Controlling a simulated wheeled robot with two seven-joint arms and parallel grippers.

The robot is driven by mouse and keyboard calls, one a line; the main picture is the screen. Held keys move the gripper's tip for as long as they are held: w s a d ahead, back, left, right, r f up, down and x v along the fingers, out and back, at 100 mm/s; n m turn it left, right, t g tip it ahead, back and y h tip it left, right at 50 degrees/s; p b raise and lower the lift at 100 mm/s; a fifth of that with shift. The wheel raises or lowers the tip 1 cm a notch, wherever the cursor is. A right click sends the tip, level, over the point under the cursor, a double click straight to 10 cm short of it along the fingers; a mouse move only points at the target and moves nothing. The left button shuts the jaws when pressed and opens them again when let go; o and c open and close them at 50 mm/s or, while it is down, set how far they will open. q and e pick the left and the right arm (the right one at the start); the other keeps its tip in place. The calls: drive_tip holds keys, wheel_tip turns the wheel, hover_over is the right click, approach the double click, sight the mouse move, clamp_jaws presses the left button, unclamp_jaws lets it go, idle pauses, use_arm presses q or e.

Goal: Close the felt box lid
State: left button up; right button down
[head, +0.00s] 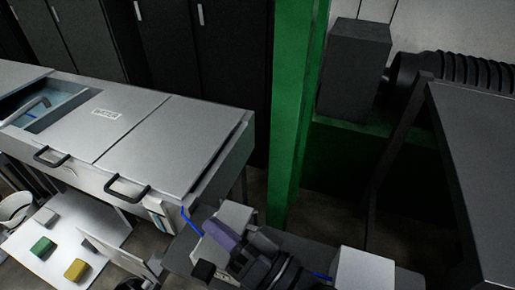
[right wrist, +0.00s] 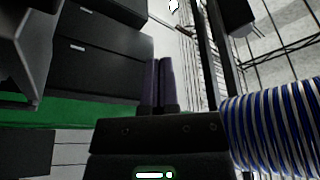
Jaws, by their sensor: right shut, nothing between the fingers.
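No box in view is clearly made of felt. In the head view, a long grey cabinet has flat top panels (head: 170,138) with black front handles. At its left end is an open recess (head: 58,112) with something pale blue inside. I cannot tell whether this is the task's box. My right gripper (head: 218,232), with purplish fingers, is low in front of the cabinet's right end. In the right wrist view its two dark fingers (right wrist: 158,84) are together and hold nothing. My left gripper is not in view.
A white lower shelf (head: 60,248) carries a green block (head: 43,246) and a yellow block (head: 76,270). A green post (head: 292,110) stands right of the cabinet. A dark table (head: 475,150) is at the far right. A ribbed hose (right wrist: 270,130) fills the right wrist view's right side.

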sight(215, 267)
drive_tip(key=shift+n, duration=0.3)
drive_tip(key=f, duration=0.1)
drive_tip(key=s+f+b, duration=0.1)
drive_tip(key=f, duration=0.1)
drive_tip(key=s+f, duration=0.1)
drive_tip(key=shift+s+a+f+b, duration=0.2)
drive_tip(key=shift+s+a+b, duration=0.05)
drive_tip(key=shift+a+b, duration=0.15)
drive_tip(key=shift+s+f+n+y+b, duration=0.15)
drive_tip(key=shift+f+n+y+b, duration=0.2)
drive_tip(key=shift+f+n, duration=0.3)
drive_tip(key=shift+s+a+f+b, duration=0.1)
drive_tip(key=shift+s+f+b, duration=0.1)
drive_tip(key=shift+f+b, duration=0.35)
drive_tip(key=shift+f, duration=0.2)
drive_tip(key=shift+f, duration=0.1)
